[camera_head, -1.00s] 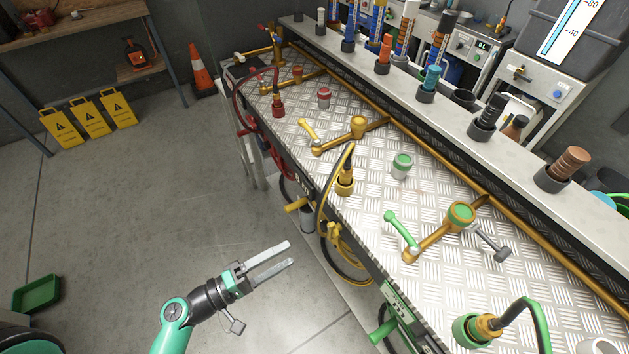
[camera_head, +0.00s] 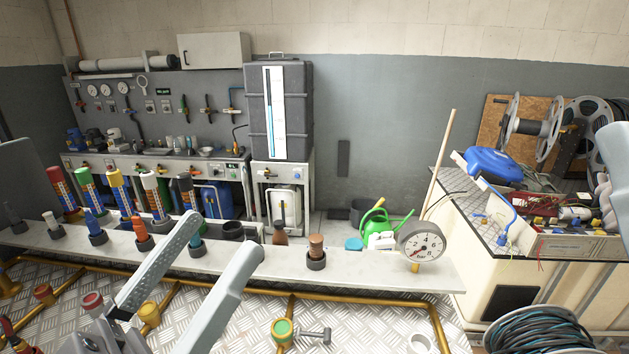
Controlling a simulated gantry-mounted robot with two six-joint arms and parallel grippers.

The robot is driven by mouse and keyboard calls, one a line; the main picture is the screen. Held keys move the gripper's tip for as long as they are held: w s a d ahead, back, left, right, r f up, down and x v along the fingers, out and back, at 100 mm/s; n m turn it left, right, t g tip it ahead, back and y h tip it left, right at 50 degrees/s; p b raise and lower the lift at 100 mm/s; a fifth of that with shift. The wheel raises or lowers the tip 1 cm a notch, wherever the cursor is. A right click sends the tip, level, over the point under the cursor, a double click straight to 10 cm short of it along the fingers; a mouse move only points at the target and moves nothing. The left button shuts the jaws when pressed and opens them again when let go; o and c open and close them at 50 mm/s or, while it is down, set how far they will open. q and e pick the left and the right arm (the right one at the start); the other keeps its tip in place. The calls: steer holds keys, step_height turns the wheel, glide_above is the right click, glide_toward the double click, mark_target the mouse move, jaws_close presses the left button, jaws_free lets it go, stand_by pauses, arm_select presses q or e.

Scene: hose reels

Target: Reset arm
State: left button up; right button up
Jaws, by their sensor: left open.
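My left gripper (camera_head: 222,236) is large in the lower left of the head view. Its two long pale grey fingers point up and to the right, spread apart, with nothing between them. It shows in front of the bench and its pale shelf, and hides part of both. I cannot tell its exact height above the bench.
The pale shelf (camera_head: 375,270) holds coloured cylinders and a pressure gauge (camera_head: 421,241). Below it, brass pipes and a green-topped valve (camera_head: 282,329) lie on the tread-plate bench. A workbench with a blue case (camera_head: 492,165) and a hose reel (camera_head: 540,332) are at right.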

arm_select(q)
steer(key=s+a+r+n+t+y, duration=0.4)
steer(key=a+r+t+y, duration=0.3)
steer(key=r+y, duration=0.3)
step_height(320, 180, up, 38)
steer(key=r+y+p, duration=0.1)
steer(key=p, duration=3.8)
step_height(320, 180, down, 32)
steer(key=b, duration=3.2)
steer(key=shift+a, duration=0.3)
